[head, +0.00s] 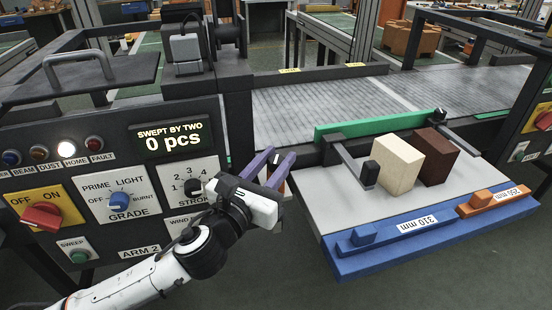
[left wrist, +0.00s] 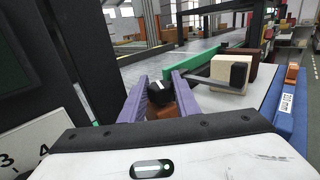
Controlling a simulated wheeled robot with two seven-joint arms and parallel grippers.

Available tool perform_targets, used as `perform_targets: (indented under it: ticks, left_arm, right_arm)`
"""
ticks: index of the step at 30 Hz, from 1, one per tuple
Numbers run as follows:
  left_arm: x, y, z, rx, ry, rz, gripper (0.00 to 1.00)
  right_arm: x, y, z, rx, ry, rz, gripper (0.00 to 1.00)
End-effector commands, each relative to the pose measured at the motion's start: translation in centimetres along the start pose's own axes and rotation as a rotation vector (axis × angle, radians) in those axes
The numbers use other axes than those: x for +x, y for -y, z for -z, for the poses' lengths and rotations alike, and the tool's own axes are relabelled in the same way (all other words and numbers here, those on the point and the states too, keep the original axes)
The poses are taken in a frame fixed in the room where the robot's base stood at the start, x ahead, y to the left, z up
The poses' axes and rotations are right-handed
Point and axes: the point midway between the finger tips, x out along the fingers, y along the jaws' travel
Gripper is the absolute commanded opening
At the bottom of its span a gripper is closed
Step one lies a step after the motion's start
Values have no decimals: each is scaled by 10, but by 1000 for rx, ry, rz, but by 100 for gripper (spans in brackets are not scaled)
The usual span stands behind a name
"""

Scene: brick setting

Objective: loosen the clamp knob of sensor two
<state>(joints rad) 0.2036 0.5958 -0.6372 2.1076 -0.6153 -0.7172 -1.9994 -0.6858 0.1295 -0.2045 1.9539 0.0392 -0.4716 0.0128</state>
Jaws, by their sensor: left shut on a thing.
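My left gripper (head: 276,160) has purple fingers and is just left of the grey side table, by the edge of the control panel. It is shut on a black knob (left wrist: 160,92) with a white mark, which sits between its fingers in the left wrist view. In the head view the fingers and white gripper body hide most of this knob. No label naming it as the clamp knob of sensor two can be read. My right gripper is not in view.
The control panel (head: 110,132) reads "ARM 2" and has switches close to my left arm. The grey table (head: 325,195) carries a cream block (head: 398,165), a brown block (head: 436,156) and a black post (head: 369,174). A green bar (head: 375,124) runs beside the grey conveyor (head: 330,104).

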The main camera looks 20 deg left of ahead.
Motion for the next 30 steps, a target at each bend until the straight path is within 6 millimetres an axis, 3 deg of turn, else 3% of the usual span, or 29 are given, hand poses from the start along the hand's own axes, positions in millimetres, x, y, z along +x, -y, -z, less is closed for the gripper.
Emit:
perform_targets:
  ticks: [30]
  left_arm:
    - [1,2,-1,-2,-2,-707,6]
  right_arm:
    - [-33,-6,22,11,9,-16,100]
